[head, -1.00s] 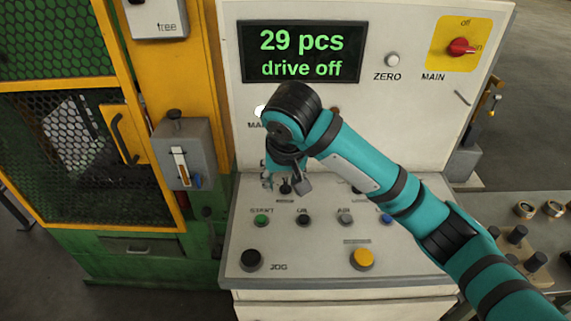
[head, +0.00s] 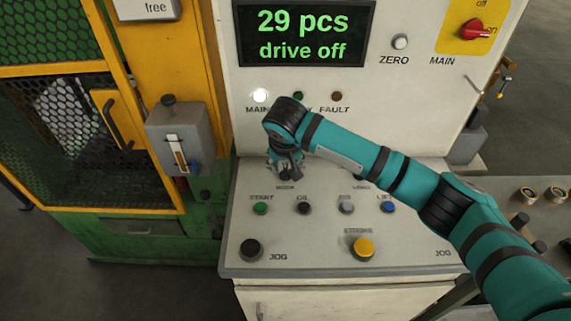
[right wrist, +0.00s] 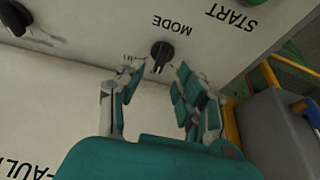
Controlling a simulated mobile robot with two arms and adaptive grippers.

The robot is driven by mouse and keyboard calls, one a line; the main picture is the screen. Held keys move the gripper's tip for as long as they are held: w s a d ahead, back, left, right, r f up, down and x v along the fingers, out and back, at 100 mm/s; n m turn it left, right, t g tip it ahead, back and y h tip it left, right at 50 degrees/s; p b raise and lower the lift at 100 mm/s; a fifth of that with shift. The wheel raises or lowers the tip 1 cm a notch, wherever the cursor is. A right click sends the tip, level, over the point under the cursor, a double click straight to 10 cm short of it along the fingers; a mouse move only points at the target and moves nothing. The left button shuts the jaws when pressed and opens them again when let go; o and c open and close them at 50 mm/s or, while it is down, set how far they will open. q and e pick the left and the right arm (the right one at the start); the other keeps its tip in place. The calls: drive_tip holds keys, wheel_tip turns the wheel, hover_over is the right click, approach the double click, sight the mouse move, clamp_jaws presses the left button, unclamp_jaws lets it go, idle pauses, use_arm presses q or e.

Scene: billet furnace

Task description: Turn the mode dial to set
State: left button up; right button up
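My right gripper (right wrist: 158,72) is open, with one finger on each side of the space just short of the dial. The dial is beyond the fingertips, and I cannot tell whether they touch it. The right gripper (head: 286,166) also shows in the head view, small and partly hidden by its own wrist. My left gripper is in neither view.
The sloped panel carries a green START button (head: 261,208), a black button (head: 304,208), a blue LIFT button (head: 388,207), a black JOG button (head: 251,249) and a yellow button (head: 363,247). A display (head: 305,34) reads "29 pcs, drive off". A grey lever box (head: 187,150) stands left.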

sight(285, 169)
drive_tip(key=x, duration=0.3)
drive_tip(key=shift+w+f, duration=0.25)
drive_tip(key=shift+f, duration=0.1)
drive_tip(key=c, duration=0.6)
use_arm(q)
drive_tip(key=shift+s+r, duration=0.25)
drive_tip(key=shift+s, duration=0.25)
use_arm(e)
clamp_jaws()
